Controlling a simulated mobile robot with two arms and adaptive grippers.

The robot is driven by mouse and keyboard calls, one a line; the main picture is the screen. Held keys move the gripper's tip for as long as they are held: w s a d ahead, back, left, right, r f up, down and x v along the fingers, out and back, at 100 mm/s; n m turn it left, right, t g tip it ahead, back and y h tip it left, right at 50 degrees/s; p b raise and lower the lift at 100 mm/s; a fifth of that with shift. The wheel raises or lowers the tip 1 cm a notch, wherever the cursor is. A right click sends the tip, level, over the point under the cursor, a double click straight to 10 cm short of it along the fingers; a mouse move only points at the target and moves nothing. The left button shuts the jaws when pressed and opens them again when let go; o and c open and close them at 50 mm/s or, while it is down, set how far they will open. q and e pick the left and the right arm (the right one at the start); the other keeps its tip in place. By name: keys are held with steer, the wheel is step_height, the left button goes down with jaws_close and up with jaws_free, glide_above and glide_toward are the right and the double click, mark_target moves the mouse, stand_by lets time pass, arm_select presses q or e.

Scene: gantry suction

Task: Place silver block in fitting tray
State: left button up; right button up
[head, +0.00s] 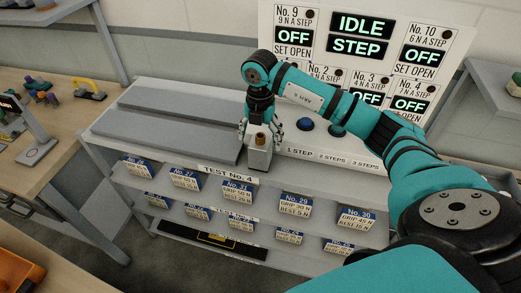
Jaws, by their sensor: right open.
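A silver block (258,158) with a brass-coloured knob (261,139) on top stands upright on the top shelf of the grey rack, near its front edge. My right gripper (260,133) points down directly above the block. Its fingers are spread open on either side of the knob; whether they touch it cannot be told. Two long grey strips or recesses (165,129) run along the shelf to the left of the block and look empty. Which tray fits the block cannot be told. My left gripper is out of view.
A panel (360,47) with IDLE, STEP and OFF displays stands behind the rack. Blue buttons (337,131) sit right of the gripper. Labelled lower shelves (225,212) lie below. A wooden bench (60,125) with tools stands at left.

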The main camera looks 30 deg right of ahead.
mark_target(260, 146)
step_height(260, 146, down, 4)
steer(key=shift+s+r+p, duration=0.1)
steer(key=shift+r+p, duration=0.1)
steer(key=shift+p, duration=0.8)
steer(key=shift+f, duration=0.55)
steer(key=shift+r, duration=0.1)
jaws_close()
steer(key=shift+r+b, duration=0.35)
steer(key=shift+r, duration=0.05)
steer(key=shift+s+r+b, duration=0.15)
steer(key=shift+r+b, duration=0.3)
steer(key=shift+r, duration=0.2)
steer(key=shift+s+r+b, duration=0.15)
steer(key=shift+r+b, duration=0.3)
steer(key=shift+r, duration=0.15)
steer(key=s+a+r+b, duration=0.1)
steer(key=s+b, duration=0.4)
steer(key=s, duration=1)
steer(key=shift+a+r, duration=0.35)
steer(key=shift+a, duration=0.5)
